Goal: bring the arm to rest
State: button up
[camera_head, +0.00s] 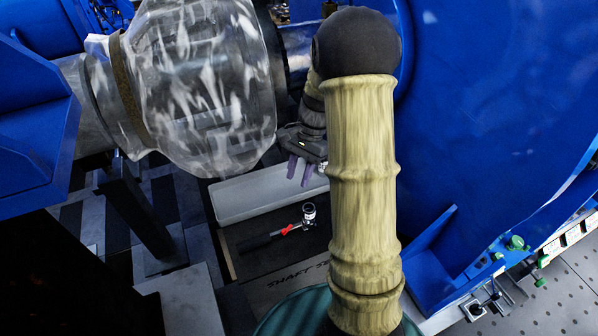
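My arm, in a tan cover with a dark joint at its top, stands upright in the middle of the head view. My gripper (304,168) hangs down behind it, left of the upper arm, with purple fingers pointing downward. The fingers look apart, with a gap between them, and nothing shows in the gap. Part of the wrist is hidden by the arm. The gripper is above the edge of a light grey tray (245,198).
A clear plastic-wrapped coupling (200,85) is close to the left of my gripper. A large blue motor housing (490,120) fills the right. Below, a tool with a red part (288,229) lies on a dark surface. A blue bracket (35,130) stands at the left.

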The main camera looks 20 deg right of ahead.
dwell(0.3)
jog(key=s+a+r+n+t+h+p, duration=0.2)
jog(key=s+a+r+n+p, duration=0.1)
jog(key=s+r+n+p, duration=0.2)
jog(key=s+a+r+n+t+h+p, duration=0.2)
jog(key=s+a+r+n+t+p, duration=0.1)
jog(key=s+a+r+n+p, duration=0.1)
notch_tip(320, 180, up, 5)
jog(key=s+n+p, duration=0.1)
jog(key=s+n, duration=0.1)
jog(key=n, duration=0.1)
jog(key=shift+s+f, duration=0.2)
jog(key=shift+s, duration=0.1)
